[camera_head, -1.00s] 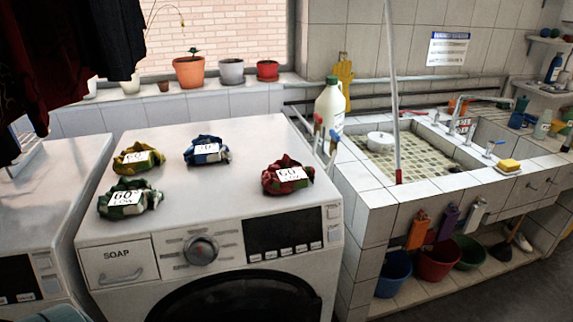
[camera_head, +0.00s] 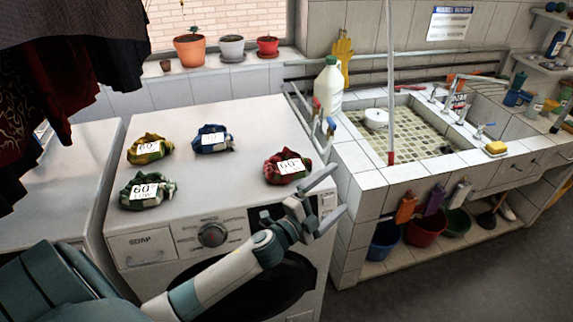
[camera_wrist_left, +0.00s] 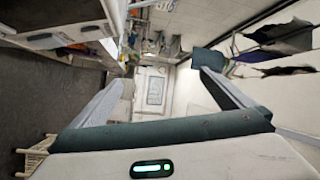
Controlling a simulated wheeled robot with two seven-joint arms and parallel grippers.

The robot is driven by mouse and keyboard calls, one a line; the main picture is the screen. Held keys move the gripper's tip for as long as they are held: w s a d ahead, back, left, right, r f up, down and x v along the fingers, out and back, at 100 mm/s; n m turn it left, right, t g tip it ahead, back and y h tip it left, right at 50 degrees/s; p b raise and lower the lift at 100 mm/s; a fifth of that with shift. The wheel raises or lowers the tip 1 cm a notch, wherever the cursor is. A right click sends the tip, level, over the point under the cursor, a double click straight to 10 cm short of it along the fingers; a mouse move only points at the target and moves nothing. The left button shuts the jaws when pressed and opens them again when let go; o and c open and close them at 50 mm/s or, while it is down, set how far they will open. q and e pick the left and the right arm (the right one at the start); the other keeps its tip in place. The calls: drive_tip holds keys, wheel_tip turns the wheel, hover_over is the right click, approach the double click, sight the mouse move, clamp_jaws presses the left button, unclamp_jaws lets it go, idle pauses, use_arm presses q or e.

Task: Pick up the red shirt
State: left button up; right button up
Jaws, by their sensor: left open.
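The red shirt (camera_head: 286,167) is a crumpled bundle with a white "60" label, on top of the washing machine near its right front. My left gripper (camera_head: 335,195) is in front of the machine's upper right edge, to the right of and nearer than the red shirt. Its jaws are open and empty, pointing right. In the left wrist view, the two fingers (camera_wrist_left: 165,95) are spread wide with nothing between them, and no shirt shows there. My right gripper is not in view.
Yellow (camera_head: 149,148), blue (camera_head: 212,139) and green (camera_head: 146,191) bundles lie left of the red one on the washing machine (camera_head: 230,190). A white jug (camera_head: 328,86) and tiled sink (camera_head: 420,135) stand to the right. Dark clothes (camera_head: 60,80) hang at the upper left.

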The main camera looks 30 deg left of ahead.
sight(285, 158)
use_arm(q)
drive_tip(key=w+d+r+m+g+h+p, duration=0.3)
drive_tip(key=r+m+g+h, duration=0.8)
drive_tip(key=m, duration=1)
drive_tip(key=s+a+r+m+g+y, duration=0.1)
drive_tip(key=a+y, duration=0.5)
drive_tip(key=a, duration=0.7)
drive_tip(key=s+a+r+m+g+y+p, duration=0.1)
drive_tip(key=a+r+m+g+y, duration=0.2)
drive_tip(key=a, duration=1)
drive_tip(key=m+y, duration=0.1)
drive_tip(key=y, duration=0.2)
drive_tip(key=shift+s+a+m+y+p, duration=0.2)
drive_tip(key=shift+a+m+y+p, duration=0.1)
drive_tip(key=shift+m, duration=0.1)
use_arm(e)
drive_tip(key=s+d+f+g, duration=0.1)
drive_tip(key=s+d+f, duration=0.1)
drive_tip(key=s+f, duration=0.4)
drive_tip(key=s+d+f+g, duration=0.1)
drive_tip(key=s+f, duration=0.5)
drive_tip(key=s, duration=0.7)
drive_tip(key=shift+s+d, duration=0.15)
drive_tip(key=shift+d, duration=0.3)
use_arm(q)
drive_tip(key=shift+d+f, duration=0.1)
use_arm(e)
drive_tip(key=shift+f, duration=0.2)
